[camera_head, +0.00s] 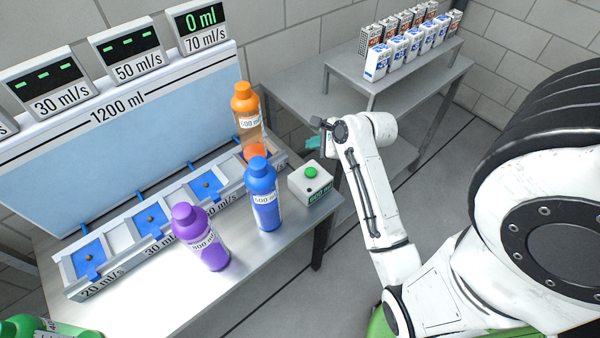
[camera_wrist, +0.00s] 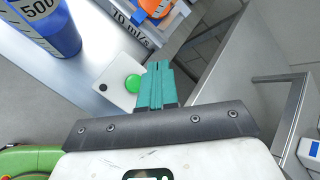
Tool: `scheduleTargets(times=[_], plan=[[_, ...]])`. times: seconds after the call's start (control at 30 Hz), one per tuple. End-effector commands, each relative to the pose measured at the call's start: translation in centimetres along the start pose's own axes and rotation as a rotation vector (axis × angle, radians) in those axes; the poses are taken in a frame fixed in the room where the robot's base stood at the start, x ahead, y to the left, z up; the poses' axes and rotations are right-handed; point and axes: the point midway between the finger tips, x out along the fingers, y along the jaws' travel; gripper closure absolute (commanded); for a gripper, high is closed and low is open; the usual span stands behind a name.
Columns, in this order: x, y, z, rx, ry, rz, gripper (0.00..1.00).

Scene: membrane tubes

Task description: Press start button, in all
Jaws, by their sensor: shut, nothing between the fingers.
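The start button is a green round cap (camera_head: 311,172) on a white box (camera_head: 297,187) at the right end of the bench, with a green display on its front. In the wrist view the green button (camera_wrist: 133,83) shows just left of the fingertips. My gripper (camera_head: 313,143) has teal fingers, shut together and empty. In the head view they are above and behind the button. In the wrist view the teal fingers (camera_wrist: 157,72) overlap the right side of the white box (camera_wrist: 112,79); I cannot tell the height gap, but no contact with the button shows.
A blue bottle (camera_head: 263,195) stands left of the button box, a purple bottle (camera_head: 202,238) further left. An orange bottle (camera_head: 249,122) stands in the 70 ml/s slot, whose display reads 0 ml. A grey side table (camera_head: 290,104) with a shelf of cartons stands behind.

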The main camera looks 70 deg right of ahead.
Motion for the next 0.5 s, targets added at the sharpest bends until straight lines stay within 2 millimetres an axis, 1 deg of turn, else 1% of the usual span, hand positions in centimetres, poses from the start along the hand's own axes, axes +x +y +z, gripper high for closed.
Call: scheduleTargets(times=[0.3, 0.5], plan=[[0.13, 0.13, -0.05, -0.003, 0.0, 0.002, 1.0], [0.8, 0.63, -0.53, -0.004, 0.0, 0.002, 1.0]])
